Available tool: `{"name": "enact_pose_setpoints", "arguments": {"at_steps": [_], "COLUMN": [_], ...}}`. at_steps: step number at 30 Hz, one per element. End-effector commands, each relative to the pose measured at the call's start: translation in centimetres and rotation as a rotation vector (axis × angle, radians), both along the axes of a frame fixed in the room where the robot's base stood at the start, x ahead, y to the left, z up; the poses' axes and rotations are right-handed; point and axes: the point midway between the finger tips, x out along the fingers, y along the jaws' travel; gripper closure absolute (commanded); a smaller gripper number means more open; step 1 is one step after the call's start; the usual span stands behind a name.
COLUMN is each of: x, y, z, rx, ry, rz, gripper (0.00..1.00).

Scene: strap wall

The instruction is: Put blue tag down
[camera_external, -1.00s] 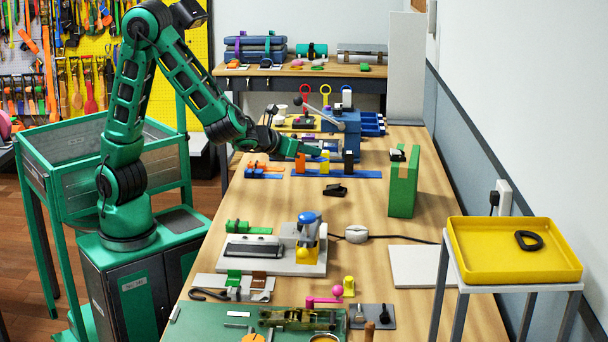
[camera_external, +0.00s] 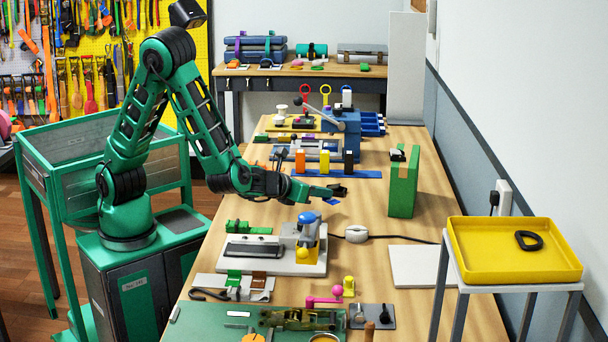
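A small blue piece, likely the blue tag (camera_external: 331,201), shows just under the tip of my gripper (camera_external: 328,192), over the middle of the wooden table. I cannot tell whether it hangs from the fingers or lies on the table. My gripper points to the right, low over the table. Its fingers are too small and too merged with a black clip-like object (camera_external: 341,189) to show whether they are open or shut.
A blue strip (camera_external: 365,174) with orange, yellow and black blocks lies behind my gripper. A grey base with a blue-topped device (camera_external: 309,218) stands in front. A green block (camera_external: 403,185) stands to the right. The table (camera_external: 368,208) between is clear.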

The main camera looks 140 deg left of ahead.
Motion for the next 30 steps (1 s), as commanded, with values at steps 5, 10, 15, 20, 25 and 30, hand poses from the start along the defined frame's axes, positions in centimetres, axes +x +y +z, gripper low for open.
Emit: {"name": "enact_pose_setpoints", "arguments": {"at_steps": [5,10,15,20,25,30], "x": [-0.1,-0.1,-0.1,-0.1,-0.1,-0.1], "y": [0.0,0.0,0.0,0.0,0.0,0.0], "z": [-2.2,-3.6,-3.6,-3.8,-3.8,-3.8], "rx": [-0.002,-0.001,-0.001,-0.001,-0.001,-0.001], "ry": [0.005,0.003,0.000,0.001,0.001,0.001], "rz": [0.000,0.001,0.001,0.001,0.000,0.000], "gripper": [1.00,1.00,1.00,1.00,0.80,0.80]}}
